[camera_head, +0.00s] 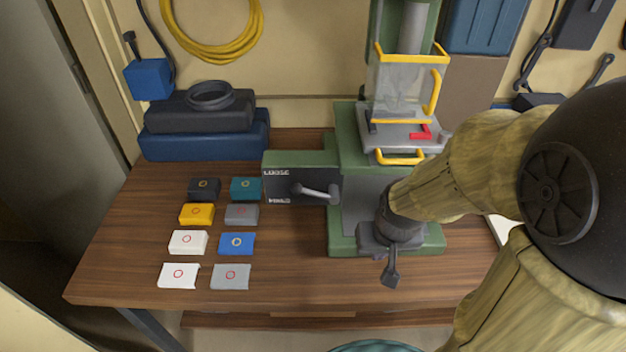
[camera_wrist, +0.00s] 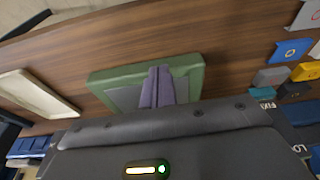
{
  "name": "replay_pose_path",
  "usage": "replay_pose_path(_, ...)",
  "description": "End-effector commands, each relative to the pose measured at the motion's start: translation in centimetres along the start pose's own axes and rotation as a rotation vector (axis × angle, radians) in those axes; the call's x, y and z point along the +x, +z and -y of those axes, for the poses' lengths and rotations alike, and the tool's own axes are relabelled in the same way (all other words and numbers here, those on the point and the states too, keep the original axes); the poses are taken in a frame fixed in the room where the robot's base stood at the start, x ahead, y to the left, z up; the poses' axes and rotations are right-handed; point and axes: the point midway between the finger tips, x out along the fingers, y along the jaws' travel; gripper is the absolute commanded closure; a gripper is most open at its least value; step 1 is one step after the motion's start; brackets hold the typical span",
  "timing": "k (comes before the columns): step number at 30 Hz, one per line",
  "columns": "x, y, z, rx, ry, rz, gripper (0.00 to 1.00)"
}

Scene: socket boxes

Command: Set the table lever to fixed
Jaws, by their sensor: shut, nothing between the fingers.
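The table lever (camera_head: 316,192) is a grey metal handle on a dark panel (camera_head: 275,190) at the left side of the green machine (camera_head: 340,160). The panel reads LOOSE at the top and a partly covered word, likely FIXED, at the bottom. The lever points right, tilted slightly down, between the two labels. My gripper (camera_head: 391,278) is shut and empty, in front of the machine, right of the lever and apart from it. In the wrist view its closed fingers (camera_wrist: 157,88) are over the green base (camera_wrist: 190,72); the lever is not visible there.
Several coloured socket boxes (camera_head: 203,214) stand in two columns on the wooden table (camera_head: 130,225), left of the panel. A clear guard with yellow bars (camera_head: 430,90) is above the machine's metal table (camera_head: 400,133). A pale tray (camera_wrist: 35,95) lies left in the wrist view. The front table edge is clear.

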Motion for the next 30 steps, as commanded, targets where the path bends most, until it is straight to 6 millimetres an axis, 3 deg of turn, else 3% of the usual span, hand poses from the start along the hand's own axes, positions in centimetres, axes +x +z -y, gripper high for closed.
replay_pose_path(5, -3.0, -0.7, 0.0, 0.000, 0.000, 0.000, 1.00)
replay_pose_path(20, -15.3, -3.9, -0.2, -0.031, 0.007, -0.007, 1.00)
replay_pose_path(30, -22.2, -7.5, -1.1, -0.254, 0.056, -0.052, 1.00)
